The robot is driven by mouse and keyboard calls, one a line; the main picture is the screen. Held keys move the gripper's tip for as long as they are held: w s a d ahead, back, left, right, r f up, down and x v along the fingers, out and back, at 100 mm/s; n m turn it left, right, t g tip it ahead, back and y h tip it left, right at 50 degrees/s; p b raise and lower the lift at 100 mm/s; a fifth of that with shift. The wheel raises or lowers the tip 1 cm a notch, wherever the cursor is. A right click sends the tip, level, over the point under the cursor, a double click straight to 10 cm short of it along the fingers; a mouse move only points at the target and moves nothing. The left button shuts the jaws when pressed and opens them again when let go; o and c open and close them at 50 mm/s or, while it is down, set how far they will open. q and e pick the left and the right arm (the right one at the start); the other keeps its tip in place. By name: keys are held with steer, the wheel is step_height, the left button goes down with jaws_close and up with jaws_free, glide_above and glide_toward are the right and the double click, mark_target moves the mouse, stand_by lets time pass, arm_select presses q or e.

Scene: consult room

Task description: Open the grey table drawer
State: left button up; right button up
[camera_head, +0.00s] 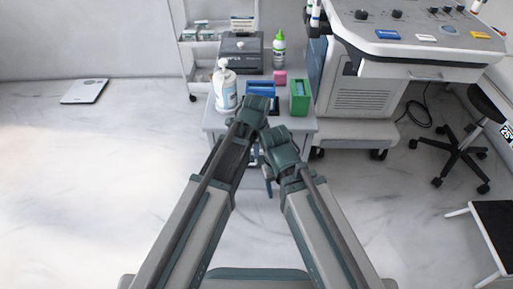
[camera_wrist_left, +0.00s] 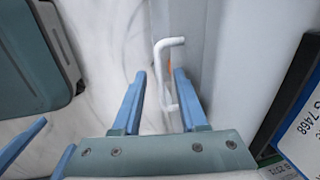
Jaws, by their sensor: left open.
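The grey table (camera_head: 307,125) stands ahead of me, its front partly hidden behind my arms. Its pale drawer front (camera_wrist_left: 195,40) shows in the left wrist view, with a white bar handle (camera_wrist_left: 167,75) on it. No opening gap shows. My left gripper (camera_wrist_left: 160,75) is open, with one blue finger on each side of the handle; I cannot tell whether either touches it. In the head view my left gripper (camera_head: 256,108) is over the table's front edge and its fingers are hidden. My right gripper (camera_head: 281,150) is just right of it; its jaws are not clear.
On the tabletop stand a white pump bottle (camera_head: 225,88), a blue box (camera_head: 262,88), a green box (camera_head: 299,97) and a dark grey device (camera_head: 241,52). A large medical machine (camera_head: 365,90) stands to the right.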

arm_select(q)
jaws_close()
stand_by(1.3)
